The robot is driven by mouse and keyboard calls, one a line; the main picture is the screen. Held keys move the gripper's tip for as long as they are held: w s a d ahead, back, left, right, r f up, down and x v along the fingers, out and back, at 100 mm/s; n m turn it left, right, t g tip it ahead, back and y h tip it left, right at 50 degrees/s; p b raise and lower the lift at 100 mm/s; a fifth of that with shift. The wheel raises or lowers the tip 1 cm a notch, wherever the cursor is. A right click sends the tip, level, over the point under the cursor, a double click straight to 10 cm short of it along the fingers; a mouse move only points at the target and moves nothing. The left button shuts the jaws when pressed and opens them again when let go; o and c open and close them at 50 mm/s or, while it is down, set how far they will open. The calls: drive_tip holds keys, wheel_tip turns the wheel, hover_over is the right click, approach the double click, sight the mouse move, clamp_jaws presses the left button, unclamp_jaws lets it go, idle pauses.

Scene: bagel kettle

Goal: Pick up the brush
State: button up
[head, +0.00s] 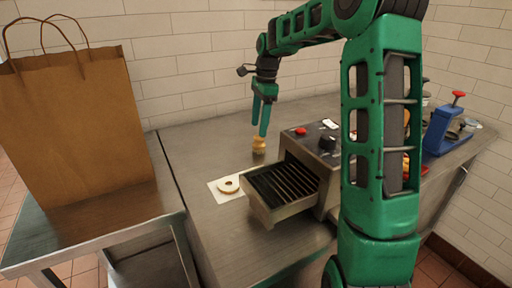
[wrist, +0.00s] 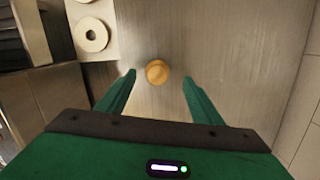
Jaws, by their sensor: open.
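The brush (head: 259,144) looks like a small tan upright piece standing on the steel counter, just below my gripper's fingertips in the head view. In the wrist view the brush (wrist: 157,72) shows end-on as a round tan shape. It lies between the two green fingers, near the level of their tips. My gripper (head: 260,118) points down over it with its fingers apart. In the wrist view my gripper (wrist: 158,77) is open and empty, with a visible gap on each side of the brush.
A bagel (head: 229,184) lies on white paper (head: 218,194) left of the toaster (head: 287,190). A brown paper bag (head: 80,125) stands on a side table at the left. A blue device (head: 443,130) stands far right. Counter around the brush is clear.

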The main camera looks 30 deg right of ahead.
sight(259, 140)
drive_tip(key=shift+a+f, duration=0.15)
drive_tip(key=shift+f, duration=0.7)
drive_tip(key=shift+s+f, duration=0.1)
drive_tip(key=shift+f, duration=2.6)
drive_tip(key=c, duration=1.1)
